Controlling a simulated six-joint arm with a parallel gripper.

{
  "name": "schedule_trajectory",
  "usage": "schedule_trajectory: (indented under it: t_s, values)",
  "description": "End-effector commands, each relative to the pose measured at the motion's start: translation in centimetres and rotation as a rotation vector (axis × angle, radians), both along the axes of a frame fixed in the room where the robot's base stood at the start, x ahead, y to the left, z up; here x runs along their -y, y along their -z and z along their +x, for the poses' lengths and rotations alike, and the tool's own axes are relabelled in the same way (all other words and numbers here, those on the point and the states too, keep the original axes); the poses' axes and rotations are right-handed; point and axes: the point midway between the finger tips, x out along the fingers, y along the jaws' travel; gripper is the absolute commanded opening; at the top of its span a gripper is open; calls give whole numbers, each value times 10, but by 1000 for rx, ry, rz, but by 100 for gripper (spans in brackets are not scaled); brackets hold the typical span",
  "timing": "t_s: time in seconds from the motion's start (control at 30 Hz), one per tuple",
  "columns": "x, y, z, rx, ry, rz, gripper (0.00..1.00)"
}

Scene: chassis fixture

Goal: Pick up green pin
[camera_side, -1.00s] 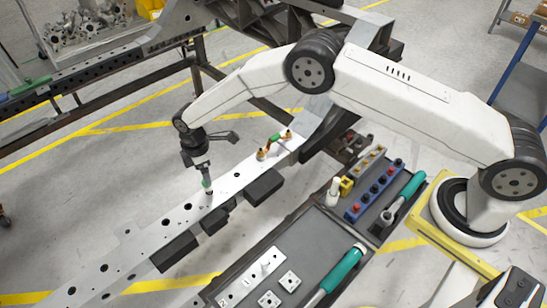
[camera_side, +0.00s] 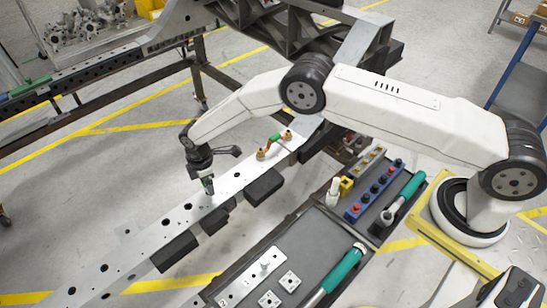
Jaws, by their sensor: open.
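My gripper (camera_side: 208,189) points down at the top of the long light-grey chassis rail (camera_side: 237,176), near the middle of the picture. A small dark green piece (camera_side: 209,186), which looks like the green pin, shows at the fingertips. It is mostly hidden by the fingers, and I cannot tell whether they touch it. The jaws are open, with the fingers around or right beside the piece.
Black blocks (camera_side: 265,187) line the rail's near side. A tool tray (camera_side: 318,232) with green-handled tools (camera_side: 342,268) and a blue socket holder (camera_side: 375,190) stands at lower right.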

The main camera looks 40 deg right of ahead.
Motion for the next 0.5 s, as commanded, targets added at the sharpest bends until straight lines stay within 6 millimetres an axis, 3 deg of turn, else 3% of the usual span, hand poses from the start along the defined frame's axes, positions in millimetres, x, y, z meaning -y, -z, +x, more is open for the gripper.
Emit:
schedule_trajectory:
  t_s: [0.33,0.5]
  values:
    - [0,0,0,0,0,0,81]
    - [0,0,0,0,0,0,27]
